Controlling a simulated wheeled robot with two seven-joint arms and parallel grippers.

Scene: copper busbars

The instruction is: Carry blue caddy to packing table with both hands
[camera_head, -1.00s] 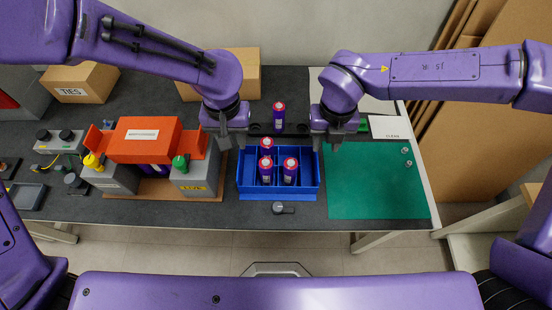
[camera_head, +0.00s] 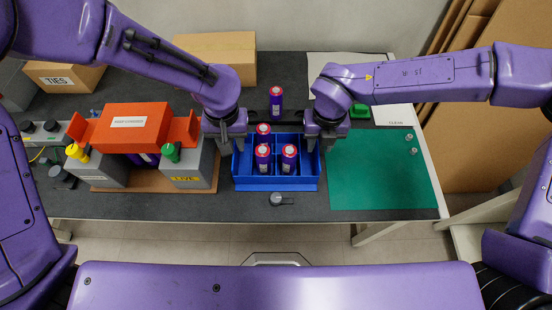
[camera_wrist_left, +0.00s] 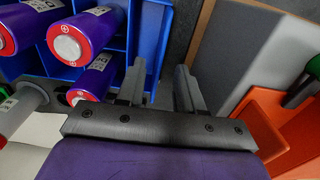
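The blue caddy (camera_head: 277,183) sits on the dark table with purple, red-capped cylinders (camera_head: 289,158) standing in its compartments. My left gripper (camera_head: 225,143) is at the caddy's left end wall.
An orange part on grey blocks (camera_head: 125,128) stands close left of the caddy. A green mat (camera_head: 380,180) lies to the right. Another purple cylinder (camera_head: 276,100) stands behind the caddy. A grey knob (camera_head: 280,200) lies in front. Cardboard boxes (camera_head: 215,58) stand at the back.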

